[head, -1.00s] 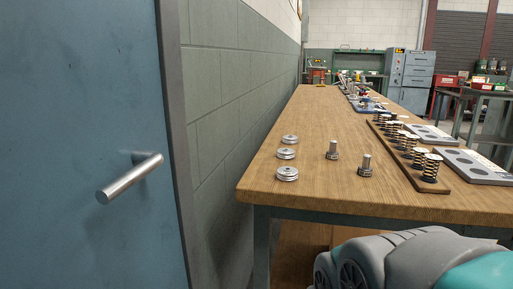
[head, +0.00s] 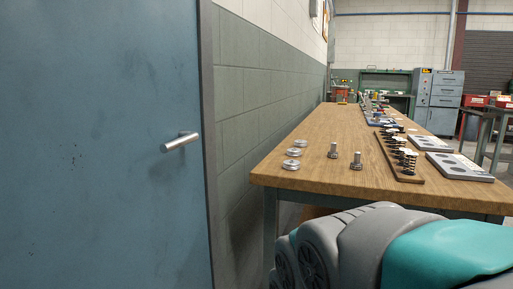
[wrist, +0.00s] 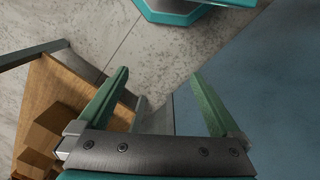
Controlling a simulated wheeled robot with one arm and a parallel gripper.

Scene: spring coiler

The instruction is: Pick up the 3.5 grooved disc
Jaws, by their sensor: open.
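Three silver grooved discs stand in a row at the near left corner of the workbench in the head view: a far disc (head: 300,142), a middle disc (head: 294,152) and a near disc (head: 290,165). Their size markings are too small to read, so I cannot tell which is the 3.5 disc. My gripper (wrist: 160,92) shows in the wrist view with its two green fingers wide apart and nothing between them. It points down toward the floor. No disc shows in the wrist view, and the gripper is not visible in the head view.
A rack of springs (head: 402,160) and grey plates with holes (head: 460,165) lie further right. A blue door with a handle (head: 180,142) and a block wall (head: 265,110) are at left.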

